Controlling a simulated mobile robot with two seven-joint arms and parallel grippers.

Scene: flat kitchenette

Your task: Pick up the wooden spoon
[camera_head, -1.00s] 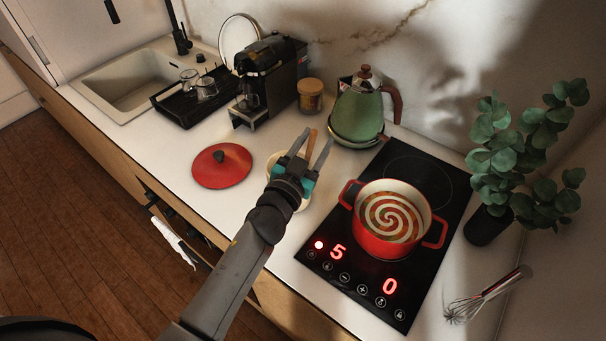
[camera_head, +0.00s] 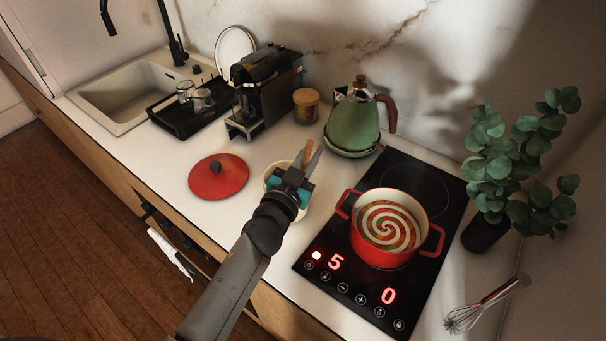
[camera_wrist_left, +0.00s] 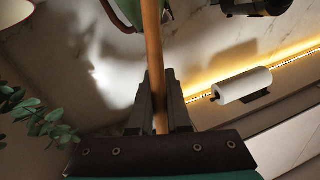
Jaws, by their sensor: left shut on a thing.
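The wooden spoon (camera_head: 308,152) shows only as a short brown handle end above my left gripper in the head view. My left gripper (camera_head: 302,163) is shut on it, over a pale bowl (camera_head: 267,180) that the gripper mostly hides. In the left wrist view the spoon's handle (camera_wrist_left: 152,50) runs upright between the two fingers of the left gripper (camera_wrist_left: 158,90). The spoon's lower end is hidden, so I cannot tell whether it rests in the bowl. My right gripper is not in view.
A red pot (camera_head: 378,248) stands on the black cooktop (camera_head: 345,272) to the right. A red lid (camera_head: 218,178) lies left of the bowl. A green kettle (camera_head: 352,122), a jar (camera_head: 306,105) and a coffee machine (camera_head: 266,80) stand behind. A whisk (camera_head: 485,305) lies at the right.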

